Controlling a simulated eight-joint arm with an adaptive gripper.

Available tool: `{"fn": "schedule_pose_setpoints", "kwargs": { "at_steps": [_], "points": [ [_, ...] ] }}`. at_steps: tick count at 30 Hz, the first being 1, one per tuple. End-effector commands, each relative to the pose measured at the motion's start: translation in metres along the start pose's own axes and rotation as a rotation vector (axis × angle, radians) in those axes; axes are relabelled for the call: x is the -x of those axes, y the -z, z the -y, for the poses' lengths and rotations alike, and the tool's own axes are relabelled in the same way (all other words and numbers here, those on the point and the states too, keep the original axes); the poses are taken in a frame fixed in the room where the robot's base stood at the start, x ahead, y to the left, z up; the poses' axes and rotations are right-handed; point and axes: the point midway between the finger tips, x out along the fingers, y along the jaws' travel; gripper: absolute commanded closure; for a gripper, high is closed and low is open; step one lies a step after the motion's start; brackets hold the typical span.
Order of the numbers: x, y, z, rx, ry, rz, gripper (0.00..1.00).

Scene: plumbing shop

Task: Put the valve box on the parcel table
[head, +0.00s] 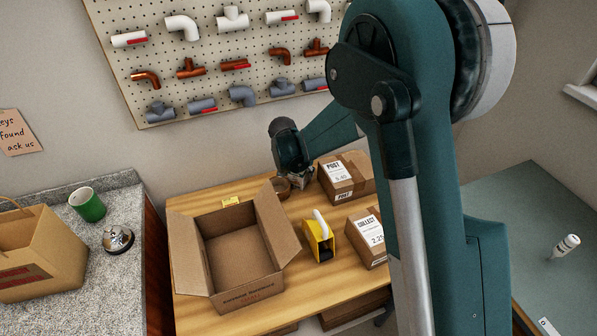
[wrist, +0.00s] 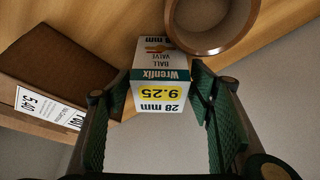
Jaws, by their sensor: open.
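The valve box (wrist: 160,85) is a small white and green carton marked Wrenfix ball valve, 28 mm, 9.25. In the wrist view it stands between the two fingers of my gripper (wrist: 163,95), with gaps beside it. My gripper (head: 298,178) is open. In the head view it is low over the back of the wooden parcel table (head: 213,199), and the valve box is mostly hidden there. The box appears to rest on the table, but its base is not clearly seen.
A POST parcel (head: 352,172) is near the gripper. An open carton (head: 215,292), a yellow dispenser (head: 318,243) and a COLLECT parcel (head: 368,240) occupy the table's front. A stone counter (head: 80,270) is at left.

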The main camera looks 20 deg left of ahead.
Motion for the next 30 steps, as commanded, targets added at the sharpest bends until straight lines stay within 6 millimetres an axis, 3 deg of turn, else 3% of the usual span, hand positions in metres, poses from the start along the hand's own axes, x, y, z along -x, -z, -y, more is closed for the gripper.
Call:
{"fn": "schedule_pose_setpoints", "kwargs": {
  "at_steps": [8, 24, 30],
  "points": [
    [0.023, 0.0, 0.0, 0.001, 0.0, 0.0, 0.47],
    [0.096, 0.0, 0.0, 0.0, 0.0, 0.0, 0.47],
    [0.113, 0.0, 0.0, 0.001, 0.0, 0.0, 0.47]
  ]
}}
